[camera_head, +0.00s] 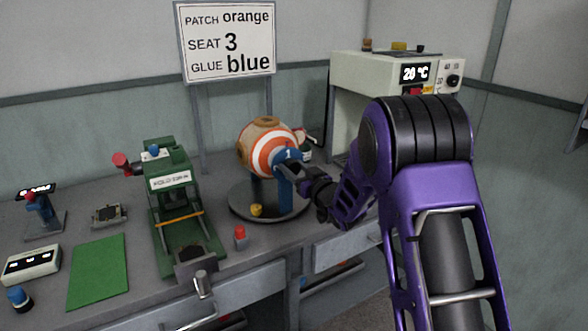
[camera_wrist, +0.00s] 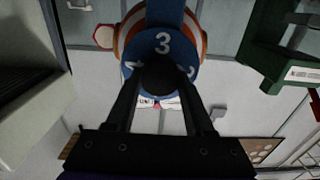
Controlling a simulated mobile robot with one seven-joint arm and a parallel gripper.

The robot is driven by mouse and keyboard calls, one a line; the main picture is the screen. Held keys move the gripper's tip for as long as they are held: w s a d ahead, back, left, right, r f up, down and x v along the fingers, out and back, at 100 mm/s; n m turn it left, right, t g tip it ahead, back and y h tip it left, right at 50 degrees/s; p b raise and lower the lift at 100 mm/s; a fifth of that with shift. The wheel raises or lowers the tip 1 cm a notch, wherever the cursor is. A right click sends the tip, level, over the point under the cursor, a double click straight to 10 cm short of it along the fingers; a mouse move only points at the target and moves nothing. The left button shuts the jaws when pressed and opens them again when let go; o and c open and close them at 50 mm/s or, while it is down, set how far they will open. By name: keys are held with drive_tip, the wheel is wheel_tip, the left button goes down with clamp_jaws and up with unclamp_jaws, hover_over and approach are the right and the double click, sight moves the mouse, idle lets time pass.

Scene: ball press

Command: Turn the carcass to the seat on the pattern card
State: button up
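The carcass (camera_head: 258,147) is an orange-and-white striped ball on blue posts above a round grey base (camera_head: 240,203). Its blue end disc (camera_head: 288,155) shows a 1 in the head view. In the wrist view the disc (camera_wrist: 163,43) shows a 3 at the top, with other numerals partly covered at left and right. My gripper (camera_head: 287,171) is at the disc. In the wrist view its two fingers lie against both sides of a dark round knob (camera_wrist: 158,79) at the disc's centre. The pattern card (camera_head: 231,46) reads PATCH orange, SEAT 3, GLUE blue.
A green press (camera_head: 185,206) stands left of the carcass. A cream heater box (camera_head: 352,69) reading 20 °C stands behind and right. A yellow piece (camera_head: 256,210) lies on the round base, and a red-topped piece (camera_head: 240,236) stands in front. A green mat (camera_head: 98,270) lies at left.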

clamp_jaws()
idle(0.4)
